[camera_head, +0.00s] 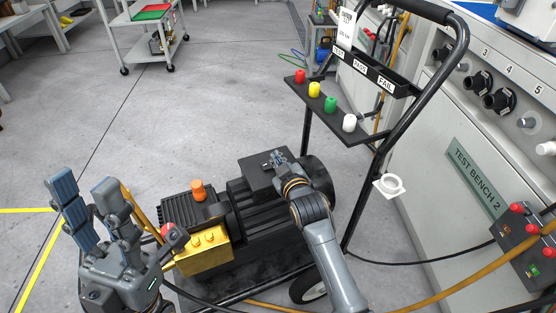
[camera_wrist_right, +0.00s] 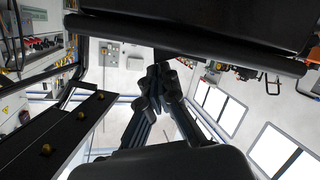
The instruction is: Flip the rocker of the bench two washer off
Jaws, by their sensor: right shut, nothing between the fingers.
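The washer (camera_head: 240,208) stands beside the panel marked TEST BENCH 2 (camera_head: 474,172). It has a black motor, a yellow pump block (camera_head: 203,251) and an orange knob (camera_head: 198,190). A dark switch box (camera_head: 258,184) sits on top of the motor. My right gripper (camera_head: 276,157) is shut and empty, with its fingertips over or at the top of this box. The rocker cannot be made out clearly, and the fingers partly cover the box top. In the right wrist view the closed fingers (camera_wrist_right: 158,76) point away. My left gripper (camera_head: 86,188) is open and empty, left of the washer.
The washer's black handle frame (camera_head: 408,97) rises on the right, with a shelf (camera_head: 337,118) of coloured nozzles and a PASS/FAIL tray (camera_head: 372,77). Hoses lie around the base.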

